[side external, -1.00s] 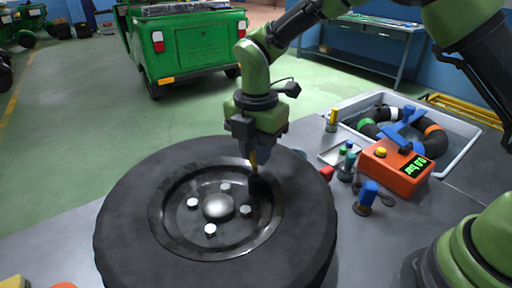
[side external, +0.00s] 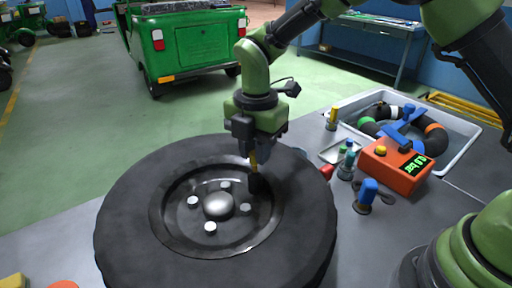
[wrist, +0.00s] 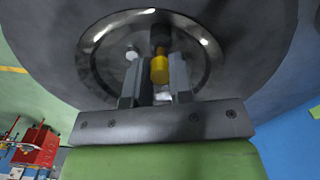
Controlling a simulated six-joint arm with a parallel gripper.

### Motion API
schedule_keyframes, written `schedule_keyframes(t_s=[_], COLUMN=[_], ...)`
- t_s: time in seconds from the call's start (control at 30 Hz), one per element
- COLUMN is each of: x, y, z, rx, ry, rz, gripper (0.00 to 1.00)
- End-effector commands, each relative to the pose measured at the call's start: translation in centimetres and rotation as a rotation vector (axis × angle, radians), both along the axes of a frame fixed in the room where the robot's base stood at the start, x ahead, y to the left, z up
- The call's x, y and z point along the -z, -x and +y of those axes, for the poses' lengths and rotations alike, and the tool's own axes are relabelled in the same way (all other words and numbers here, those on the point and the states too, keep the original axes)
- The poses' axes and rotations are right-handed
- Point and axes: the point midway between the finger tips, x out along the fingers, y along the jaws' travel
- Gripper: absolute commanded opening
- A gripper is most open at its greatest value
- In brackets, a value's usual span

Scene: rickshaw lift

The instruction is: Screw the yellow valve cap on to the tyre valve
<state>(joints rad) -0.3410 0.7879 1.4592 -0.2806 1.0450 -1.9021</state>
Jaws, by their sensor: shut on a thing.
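The wheel with its black tyre (side external: 130,215) lies flat on the bench, and its dark rim carries a silver hub and several bolts. My gripper (side external: 252,160) points down over the rim's far right part. In the wrist view my gripper (wrist: 158,75) is shut on the yellow valve cap (wrist: 160,68), which sits between the two grey fingers. A bit of yellow cap (side external: 253,160) also shows in the side view. A dark stem-like part (wrist: 160,38) lies just beyond the cap, likely the valve; whether the two touch cannot be told.
An orange gauge box (side external: 395,165) stands at the right, in front of a white water tray (side external: 462,150) holding an inner tube. Small bottles, a blue-handled tool (side external: 368,192) and a small tray (side external: 338,150) lie between wheel and box.

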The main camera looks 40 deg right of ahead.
Motion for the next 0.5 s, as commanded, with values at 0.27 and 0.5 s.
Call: schedule_keyframes(t_s=[0.27, 0.5], x=[0.34, 0.69], y=[0.00, 0.01], z=[0.00, 0.01], rx=[0.000, 0.000], ry=[0.000, 0.000], rz=[0.000, 0.001], gripper=[0.06, 0.06])
